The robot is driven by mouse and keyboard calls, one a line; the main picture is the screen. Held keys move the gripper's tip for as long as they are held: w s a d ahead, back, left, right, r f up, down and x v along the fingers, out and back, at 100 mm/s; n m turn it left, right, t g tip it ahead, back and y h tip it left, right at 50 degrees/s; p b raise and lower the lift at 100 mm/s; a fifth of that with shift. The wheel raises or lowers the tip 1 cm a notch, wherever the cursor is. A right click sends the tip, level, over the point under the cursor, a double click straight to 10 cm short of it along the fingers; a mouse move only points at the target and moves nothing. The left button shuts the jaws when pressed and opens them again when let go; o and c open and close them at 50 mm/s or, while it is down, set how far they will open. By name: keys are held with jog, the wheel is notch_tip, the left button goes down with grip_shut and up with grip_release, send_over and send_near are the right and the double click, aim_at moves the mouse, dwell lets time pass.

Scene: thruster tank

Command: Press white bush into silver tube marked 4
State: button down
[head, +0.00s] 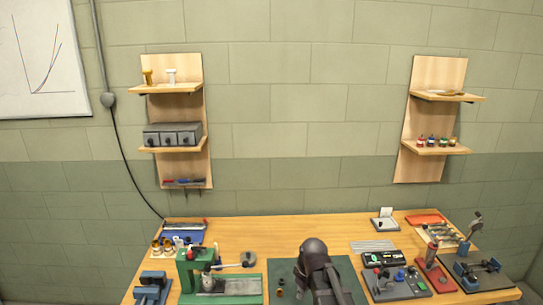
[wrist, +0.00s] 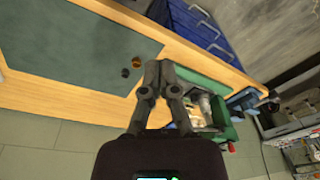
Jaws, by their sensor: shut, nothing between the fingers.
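My gripper (wrist: 157,77) is shut and empty in the wrist view, in front of the bench's edge. In the head view my dark arm stands over the green mat (head: 345,270), and the fingers cannot be made out. Small white and brass-coloured pieces (head: 166,244) stand at the bench's left, by a blue tray (head: 172,239); I cannot tell which is the white bush. A green press (head: 190,272) stands left of the mat, with a silvery part (head: 222,286) on its base. I cannot read any number, so the tube marked 4 cannot be identified.
Two small round pieces, one brass (wrist: 137,61) and one dark (wrist: 125,72), lie on the mat's edge. A blue clamp (head: 150,288) stands far left. A control panel (head: 395,283) and a red fixture (head: 435,275) stand right. The back middle of the bench is clear.

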jog(key=s+d+f+m+h+b, duration=0.1)
jog(key=s+d+f+m+b, duration=0.4)
jog(key=s, duration=0.4)
jog(key=d+f+m, duration=0.1)
jog(key=d+m, duration=0.1)
jog(key=shift+s+d+f+g, duration=0.15)
jog(key=shift+d+g, duration=0.25)
